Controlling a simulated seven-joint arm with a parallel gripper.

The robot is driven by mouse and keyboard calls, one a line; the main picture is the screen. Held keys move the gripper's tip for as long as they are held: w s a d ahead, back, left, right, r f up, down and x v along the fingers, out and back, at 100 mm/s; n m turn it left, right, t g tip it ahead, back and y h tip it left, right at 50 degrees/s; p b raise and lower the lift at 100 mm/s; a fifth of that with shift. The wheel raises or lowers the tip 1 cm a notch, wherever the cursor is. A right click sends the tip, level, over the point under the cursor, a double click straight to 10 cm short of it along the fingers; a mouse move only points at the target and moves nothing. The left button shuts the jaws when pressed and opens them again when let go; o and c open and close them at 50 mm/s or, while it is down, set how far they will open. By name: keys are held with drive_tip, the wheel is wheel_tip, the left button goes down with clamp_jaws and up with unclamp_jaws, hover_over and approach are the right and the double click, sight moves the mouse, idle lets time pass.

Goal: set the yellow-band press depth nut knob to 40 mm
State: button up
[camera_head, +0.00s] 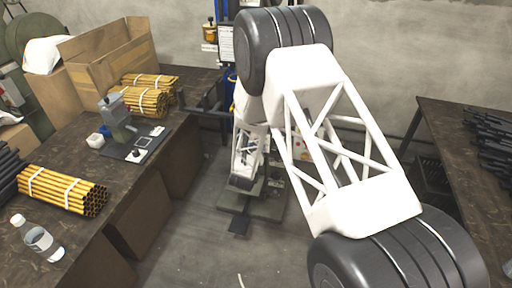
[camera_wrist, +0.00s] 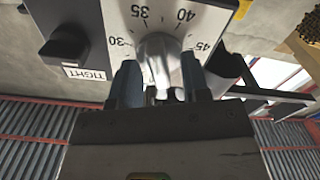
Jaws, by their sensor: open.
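In the wrist view a pale dial plate (camera_wrist: 209,18) carries the marks 30, 35, 40 and 45. A rounded silver knob (camera_wrist: 159,50) stands at its middle. My gripper (camera_wrist: 160,80) is open, with one blue-grey finger on each side of the knob. I cannot tell whether the fingers touch it. The knob's pointer is not clear, so its setting cannot be read. A patch of yellow (camera_wrist: 243,9) shows beside the plate at the top. In the head view my arm hides most of this press, and the gripper's jaws cannot be made out.
A black knob (camera_wrist: 66,46) with a TIGHT label (camera_wrist: 84,74) sits left of the dial. In the head view, a green base (camera_head: 265,207) stands on the floor. The left bench (camera_head: 110,180) holds a grey device (camera_head: 117,110) and rod bundles; another bench (camera_head: 440,150) stands right.

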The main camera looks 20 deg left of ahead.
drive_tip(key=shift+w, duration=0.25)
drive_tip(key=shift+c, duration=0.3)
clamp_jaws()
drive_tip(key=shift+m, duration=0.4)
drive_tip(key=m, duration=0.3)
drive_tip(key=shift+d+m, duration=0.1)
drive_tip(key=shift+m, duration=1.9)
